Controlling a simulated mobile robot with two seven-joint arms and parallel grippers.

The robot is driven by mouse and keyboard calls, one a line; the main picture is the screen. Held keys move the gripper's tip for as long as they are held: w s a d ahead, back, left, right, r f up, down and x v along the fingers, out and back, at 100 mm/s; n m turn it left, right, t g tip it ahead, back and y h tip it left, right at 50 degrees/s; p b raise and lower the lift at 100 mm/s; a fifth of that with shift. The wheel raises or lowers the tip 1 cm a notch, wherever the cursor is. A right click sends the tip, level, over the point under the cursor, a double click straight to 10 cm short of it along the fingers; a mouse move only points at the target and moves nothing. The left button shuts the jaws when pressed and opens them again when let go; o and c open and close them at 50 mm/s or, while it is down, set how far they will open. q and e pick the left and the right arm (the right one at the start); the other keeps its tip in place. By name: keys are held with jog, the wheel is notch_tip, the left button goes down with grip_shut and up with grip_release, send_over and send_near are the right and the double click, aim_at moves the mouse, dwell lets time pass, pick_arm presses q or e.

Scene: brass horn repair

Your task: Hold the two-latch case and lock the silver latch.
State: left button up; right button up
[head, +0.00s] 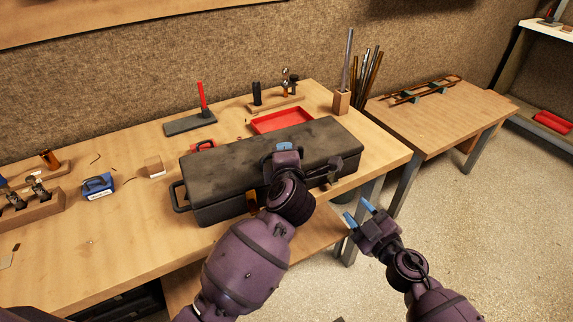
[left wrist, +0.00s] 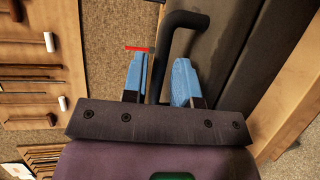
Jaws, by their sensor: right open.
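The dark grey two-latch case (head: 235,160) lies closed on the bench, its long front towards me. My left gripper (head: 278,163) is at the middle of its front, with blue fingers on both sides of a black bar handle. My right gripper (head: 360,213) is open and empty, in front of the case's right end.
Behind the case are a red tray (head: 282,121), a dark block with a red upright (head: 190,124) and a rod holder (head: 341,101). A blue object (head: 98,187) and a wooden block (head: 154,167) lie left.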

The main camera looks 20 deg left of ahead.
pick_arm(q)
jog(key=shift+x, duration=1)
jog(key=shift+c, duration=0.2)
grip_shut()
dwell(0.6)
